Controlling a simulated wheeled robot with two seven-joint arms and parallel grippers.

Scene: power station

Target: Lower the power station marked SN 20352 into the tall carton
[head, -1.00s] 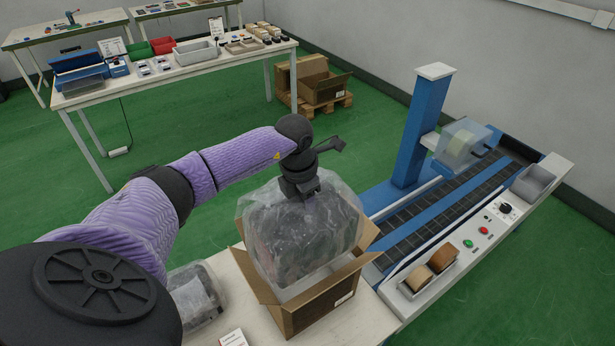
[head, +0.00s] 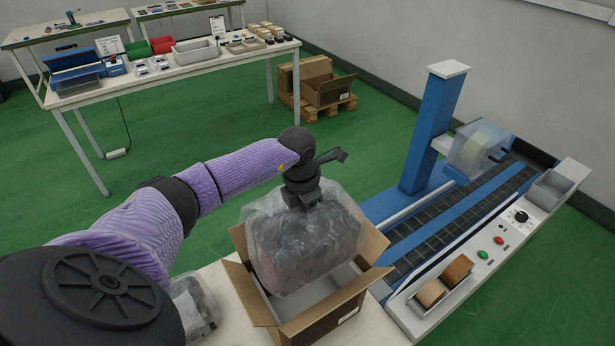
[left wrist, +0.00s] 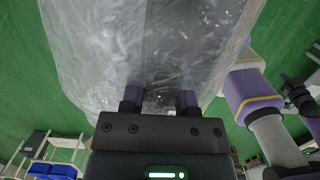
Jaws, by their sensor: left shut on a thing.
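A power station (head: 303,245) in a clear plastic bag hangs from my left gripper (head: 304,197), which is shut on its top. No serial number can be read. It is over the open mouth of a brown carton (head: 322,321), whose flaps stand outward. Its lower edge overlaps the opening; I cannot tell whether any of it is below the rim. Part of the carton's pale inside shows in front of it. In the left wrist view the bagged station (left wrist: 150,50) fills the top, with the gripper fingers (left wrist: 160,100) against it.
A second bagged item (head: 192,308) lies on the pale table (head: 235,318) left of the carton. A blue post (head: 431,130) and roller conveyor (head: 430,225) with a control panel stand close on the right. Green floor lies open behind the carton.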

